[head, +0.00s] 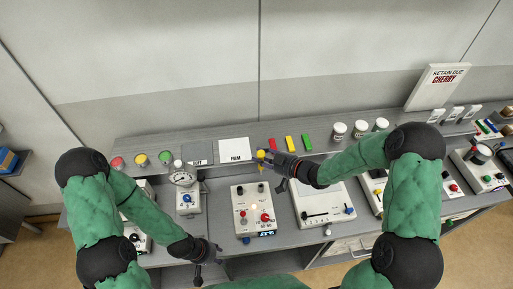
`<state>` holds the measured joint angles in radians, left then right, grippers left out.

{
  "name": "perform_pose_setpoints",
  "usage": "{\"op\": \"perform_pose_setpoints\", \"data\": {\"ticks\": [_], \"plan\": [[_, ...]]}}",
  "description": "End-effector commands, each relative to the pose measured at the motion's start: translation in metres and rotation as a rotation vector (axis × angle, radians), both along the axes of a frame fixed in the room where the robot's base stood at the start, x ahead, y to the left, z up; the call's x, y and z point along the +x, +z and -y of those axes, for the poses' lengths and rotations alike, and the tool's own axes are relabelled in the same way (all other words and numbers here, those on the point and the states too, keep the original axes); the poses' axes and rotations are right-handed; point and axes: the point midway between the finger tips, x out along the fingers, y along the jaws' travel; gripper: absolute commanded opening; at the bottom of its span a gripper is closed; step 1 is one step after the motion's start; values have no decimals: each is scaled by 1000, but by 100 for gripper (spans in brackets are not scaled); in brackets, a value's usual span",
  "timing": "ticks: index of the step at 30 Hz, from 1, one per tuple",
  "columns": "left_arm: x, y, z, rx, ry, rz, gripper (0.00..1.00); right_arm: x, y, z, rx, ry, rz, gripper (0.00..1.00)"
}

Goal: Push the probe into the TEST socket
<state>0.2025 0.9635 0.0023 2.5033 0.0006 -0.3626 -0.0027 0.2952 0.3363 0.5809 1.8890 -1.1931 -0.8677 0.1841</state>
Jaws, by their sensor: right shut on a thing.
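My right gripper (267,162) is above the back of the bench, behind the white control box (241,198). It is shut on a small yellow thing, which looks like the probe (261,154); the fingers hide part of it. The control box has a red knob, small round fittings, a bright lamp and a blue display. I cannot read which fitting is the TEST socket. The probe appears apart from the box, beyond its back edge. My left gripper (207,257) is low at the bench's front edge, left of the box, with its fingers apart and empty.
A gauge unit (187,194) stands left of the box, and a white slider panel (325,204) stands right of it.

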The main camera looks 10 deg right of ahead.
Motion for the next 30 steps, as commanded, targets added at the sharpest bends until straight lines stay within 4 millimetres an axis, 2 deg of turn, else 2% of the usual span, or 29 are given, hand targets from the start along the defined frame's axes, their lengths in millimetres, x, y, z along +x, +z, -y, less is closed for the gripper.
{"op": "perform_pose_setpoints", "data": {"ticks": [3, 8, 24, 30], "plan": [[0, 7, 0, 0, 0, -1, 40, -4, 3, 2, 5, -2, -2, 0], [0, 4, 0, 0, 0, -1, 40, -5, -2, 3, 6, -3, -2, 0], [0, -26, 0, 0, 0, -1, 40, -5, -44, 3, 6, -3, -2, 0], [0, -30, 0, 0, 0, -1, 40, -4, -51, 3, 5, -4, -2, 0]]}}
